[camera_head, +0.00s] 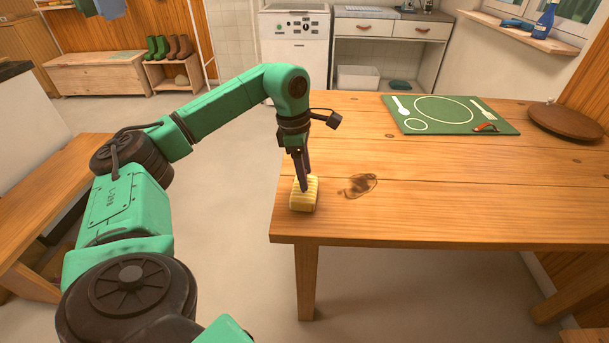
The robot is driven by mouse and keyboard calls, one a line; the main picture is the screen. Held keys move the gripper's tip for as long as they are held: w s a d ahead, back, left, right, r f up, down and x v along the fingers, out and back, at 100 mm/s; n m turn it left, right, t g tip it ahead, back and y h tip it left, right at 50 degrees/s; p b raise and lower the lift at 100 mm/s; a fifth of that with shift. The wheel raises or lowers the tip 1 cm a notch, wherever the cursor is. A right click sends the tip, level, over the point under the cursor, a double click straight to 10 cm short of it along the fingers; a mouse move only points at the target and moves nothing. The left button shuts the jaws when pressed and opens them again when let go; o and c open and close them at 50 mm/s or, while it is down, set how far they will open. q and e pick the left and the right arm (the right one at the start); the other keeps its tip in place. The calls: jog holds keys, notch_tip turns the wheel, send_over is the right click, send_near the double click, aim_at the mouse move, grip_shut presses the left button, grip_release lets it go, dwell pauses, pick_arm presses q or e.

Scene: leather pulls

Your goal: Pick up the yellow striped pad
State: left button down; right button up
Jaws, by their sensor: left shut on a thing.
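The yellow striped pad (304,200) is a small block at the left front corner of the wooden table (440,215). My left gripper (305,187) points down over it, with its dark fingers shut on the pad. The fingers cover part of the pad's top and far side. The pad seems to be at the tabletop; I cannot tell whether it is lifted off. My right gripper is not in view.
A green mat (465,128) with white outlines lies at the back of the table, with a small red-brown handled item (485,127) on it. A round brown board (565,121) is at the far right. The table's middle is clear. A wooden bench (60,190) stands left.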

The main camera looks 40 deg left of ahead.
pick_arm(q)
notch_tip(320, 180, up, 20)
jog(key=p, duration=0.7)
jog(key=shift+f, duration=0.25)
